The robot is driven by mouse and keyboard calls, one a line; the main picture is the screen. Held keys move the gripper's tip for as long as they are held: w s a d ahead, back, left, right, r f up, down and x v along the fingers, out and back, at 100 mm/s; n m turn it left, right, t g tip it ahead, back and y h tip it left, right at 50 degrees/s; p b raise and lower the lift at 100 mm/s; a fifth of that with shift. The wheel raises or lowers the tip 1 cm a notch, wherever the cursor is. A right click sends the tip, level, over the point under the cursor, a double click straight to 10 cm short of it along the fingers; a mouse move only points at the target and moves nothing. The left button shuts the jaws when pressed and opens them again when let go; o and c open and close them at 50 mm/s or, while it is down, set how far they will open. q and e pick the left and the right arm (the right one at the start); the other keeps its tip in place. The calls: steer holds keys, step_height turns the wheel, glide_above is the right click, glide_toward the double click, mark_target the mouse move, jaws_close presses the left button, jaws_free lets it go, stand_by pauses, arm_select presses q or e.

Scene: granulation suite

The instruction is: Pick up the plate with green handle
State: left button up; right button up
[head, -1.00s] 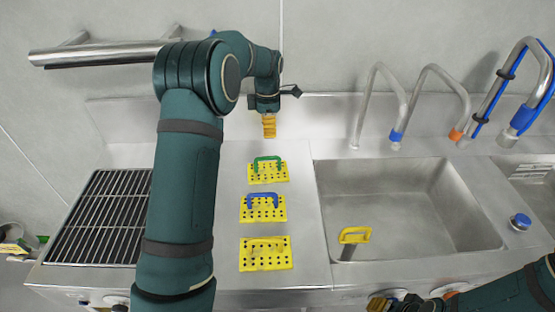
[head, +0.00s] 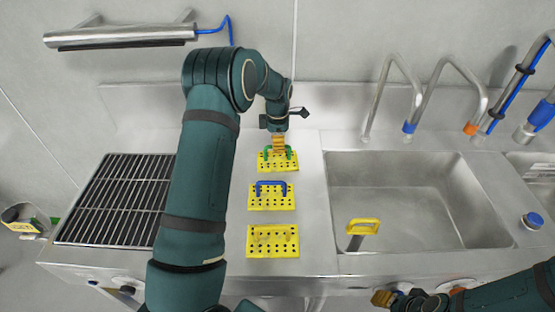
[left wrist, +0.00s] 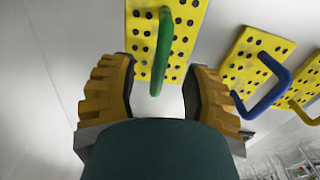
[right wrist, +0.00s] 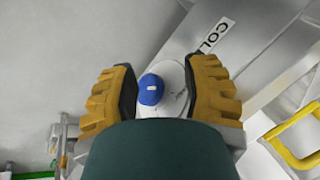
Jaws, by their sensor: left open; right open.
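The plate with the green handle (head: 265,164) is a yellow plate with dark holes, lying on the steel counter at the back of a row of plates. My left gripper (head: 279,148) is over its green handle, hiding part of it. In the left wrist view the green handle (left wrist: 163,50) stands between the two open fingers of my left gripper (left wrist: 158,95), apart from both. The yellow plate (left wrist: 143,32) lies beyond the fingertips. My right gripper (head: 383,298) is low at the right front. In the right wrist view my right gripper (right wrist: 158,90) is open and holds nothing.
A plate with a blue handle (head: 271,200) and another yellow plate (head: 273,241) lie in front of it. A sink (head: 420,190) with a yellow handle (head: 363,226) is at right, a black grate (head: 115,200) at left. Curved taps (head: 412,105) stand behind the sink.

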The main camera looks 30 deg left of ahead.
mark_target(267, 161)
arm_select(q)
step_height(267, 161, down, 3)
steer(key=shift+r, duration=0.2)
jaws_close()
steer(key=shift+r, duration=0.1)
